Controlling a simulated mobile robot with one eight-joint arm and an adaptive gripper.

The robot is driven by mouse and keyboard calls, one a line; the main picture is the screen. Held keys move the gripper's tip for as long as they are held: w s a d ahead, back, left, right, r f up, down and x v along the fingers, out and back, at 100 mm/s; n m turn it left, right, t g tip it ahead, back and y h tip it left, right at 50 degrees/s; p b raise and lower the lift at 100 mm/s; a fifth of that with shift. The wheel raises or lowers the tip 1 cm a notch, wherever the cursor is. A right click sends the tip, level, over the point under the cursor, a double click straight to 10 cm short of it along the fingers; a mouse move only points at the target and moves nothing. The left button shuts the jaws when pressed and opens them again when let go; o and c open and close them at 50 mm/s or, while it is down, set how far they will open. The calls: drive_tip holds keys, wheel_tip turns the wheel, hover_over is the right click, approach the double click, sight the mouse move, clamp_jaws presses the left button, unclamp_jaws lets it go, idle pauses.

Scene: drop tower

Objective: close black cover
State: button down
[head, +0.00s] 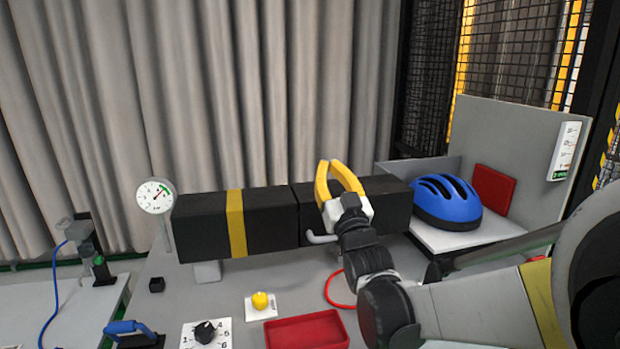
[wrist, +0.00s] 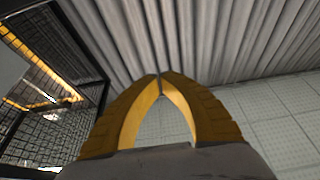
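A long black box (head: 274,222) with a yellow band (head: 236,223) lies across the bench in the head view. A vertical seam splits it into a left and a right black part (head: 391,203). I cannot tell for sure which part is the black cover, or how far it is open. A grey hooked handle (head: 320,238) shows at the front, just right of the seam. My gripper (head: 331,164) is in front of the right part, its yellow fingers pointing up. In the wrist view the fingertips (wrist: 160,76) meet with nothing between them.
A blue helmet (head: 446,200) sits on a light tray at right, near a red pad (head: 494,188). A gauge (head: 155,196) stands at the box's left end. A yellow button (head: 260,300), a black knob (head: 205,331) and a red tray (head: 307,332) are in front.

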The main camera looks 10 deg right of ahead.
drive_tip(key=s+f+t+b, duration=0.2)
drive_tip(key=s+f+b, duration=0.1)
drive_tip(key=f+b, duration=0.7)
drive_tip(key=shift+a+f+t, duration=0.15)
drive_tip(key=shift+f+t, duration=0.25)
drive_tip(key=shift+f, duration=0.05)
